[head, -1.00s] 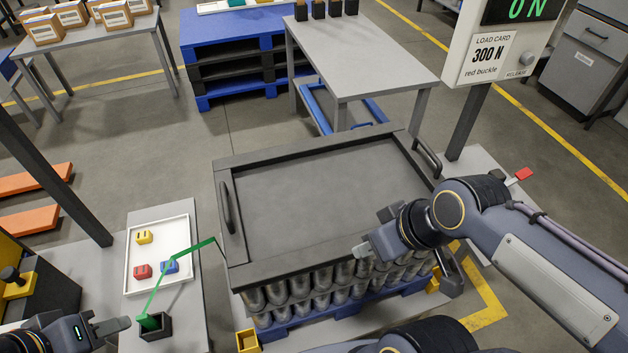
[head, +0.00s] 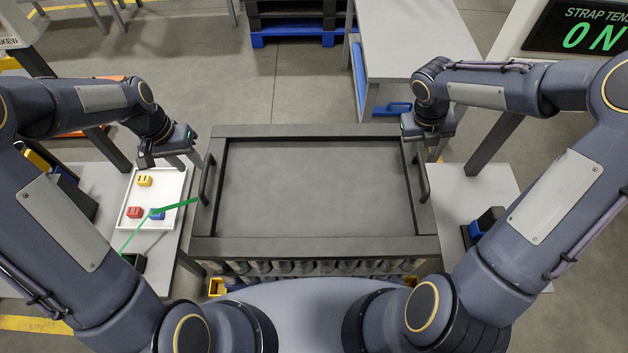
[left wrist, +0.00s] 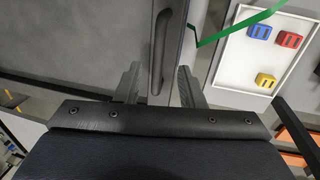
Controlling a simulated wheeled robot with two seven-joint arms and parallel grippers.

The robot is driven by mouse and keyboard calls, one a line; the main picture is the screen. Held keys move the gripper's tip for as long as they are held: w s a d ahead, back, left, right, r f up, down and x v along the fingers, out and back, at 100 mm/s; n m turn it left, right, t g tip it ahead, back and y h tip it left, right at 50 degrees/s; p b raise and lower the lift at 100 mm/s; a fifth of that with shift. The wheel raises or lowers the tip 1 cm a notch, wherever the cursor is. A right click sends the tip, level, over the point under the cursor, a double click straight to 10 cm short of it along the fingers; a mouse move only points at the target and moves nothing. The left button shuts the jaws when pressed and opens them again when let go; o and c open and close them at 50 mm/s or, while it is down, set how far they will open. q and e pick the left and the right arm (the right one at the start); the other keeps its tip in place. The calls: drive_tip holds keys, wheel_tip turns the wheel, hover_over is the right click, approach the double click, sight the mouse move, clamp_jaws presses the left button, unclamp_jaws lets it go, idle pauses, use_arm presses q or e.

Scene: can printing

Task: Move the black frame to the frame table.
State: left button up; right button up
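The black frame (head: 320,247), a rectangular rim with a handle on each side, lies flat on top of a stack of cans (head: 320,266). My left gripper (head: 187,160) is open above and beside the frame's left handle (head: 206,180). In the left wrist view the handle (left wrist: 162,45) lies in line with the gap between its spread fingers (left wrist: 158,72). My right gripper (head: 428,150) is over the frame's right edge, near the right handle (head: 423,178); its fingers are mostly hidden. A grey table (head: 415,45) stands behind on the right; I cannot tell whether it is the frame table.
A white tray (head: 128,222) with small red, yellow and blue blocks stands on the left side table. A green strap (head: 178,205) reaches toward the frame's left side. A display post stands at the right. Open floor (head: 250,90) lies behind the frame.

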sight(202, 177)
use_arm(q)
drive_tip(key=shift+d, duration=0.1)
use_arm(e)
drive_tip(key=shift+d+f, duration=0.1)
drive_tip(key=shift+d, duration=0.05)
